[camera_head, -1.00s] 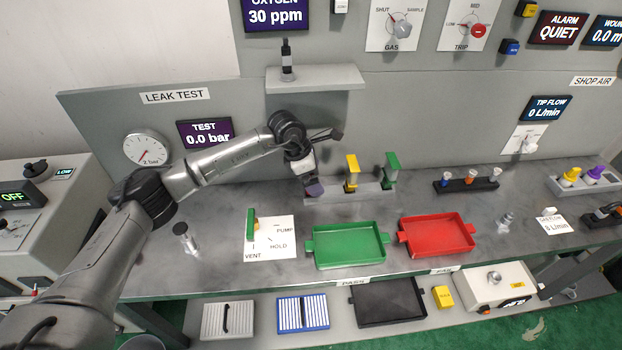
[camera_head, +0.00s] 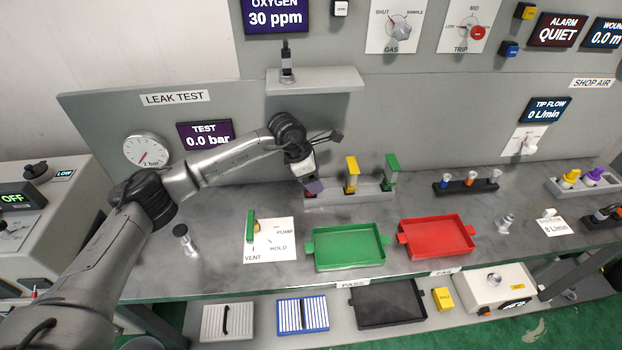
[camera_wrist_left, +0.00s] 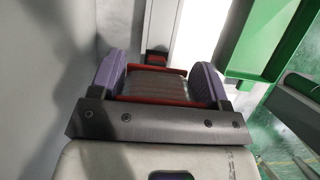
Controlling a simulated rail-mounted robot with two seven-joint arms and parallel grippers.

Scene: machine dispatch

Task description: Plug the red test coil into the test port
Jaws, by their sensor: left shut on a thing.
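My left gripper (camera_head: 313,186) is low over the left end of the grey coil rack (camera_head: 375,190). In the left wrist view its two purple fingers (camera_wrist_left: 158,85) are shut on the red test coil (camera_wrist_left: 155,84), which has red end plates and a grey wound middle. In the head view the gripper hides most of the coil; whether it still touches the rack is unclear. My right gripper is not in view.
A yellow coil (camera_head: 352,174) and a green coil (camera_head: 391,171) stand in the rack. A green tray (camera_head: 346,265) and a red tray (camera_head: 437,253) lie in front. A green-handled valve plate (camera_head: 270,240) lies between the fitting and green tray. A shelf (camera_head: 315,80) overhangs behind.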

